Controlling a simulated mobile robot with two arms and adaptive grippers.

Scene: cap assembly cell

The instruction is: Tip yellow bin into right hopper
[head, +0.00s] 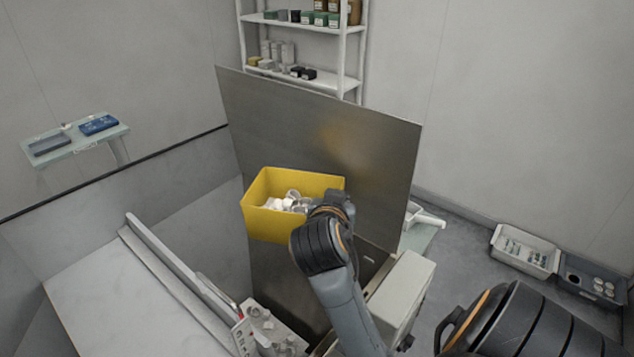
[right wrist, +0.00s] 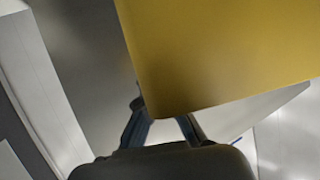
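The yellow bin (head: 275,228) is held up in the air in front of a tall metal panel (head: 330,120), with its open top showing several white caps (head: 290,202) inside. It looks roughly upright. My right gripper (head: 335,198) is at the bin's right end, partly hidden by my own wrist. In the right wrist view the bin (right wrist: 225,50) fills the upper right, and my gripper's fingers (right wrist: 163,118) meet its lower edge and appear closed on it. The metal panel seems to belong to the right hopper; its opening is not clearly visible. My left gripper is out of view.
A chute rail (head: 170,270) and a tray of white parts (head: 270,335) lie below left. A pale box (head: 402,295) stands right of my arm. Bins of parts (head: 525,250) sit on the floor at right. A shelf (head: 300,25) stands behind the panel.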

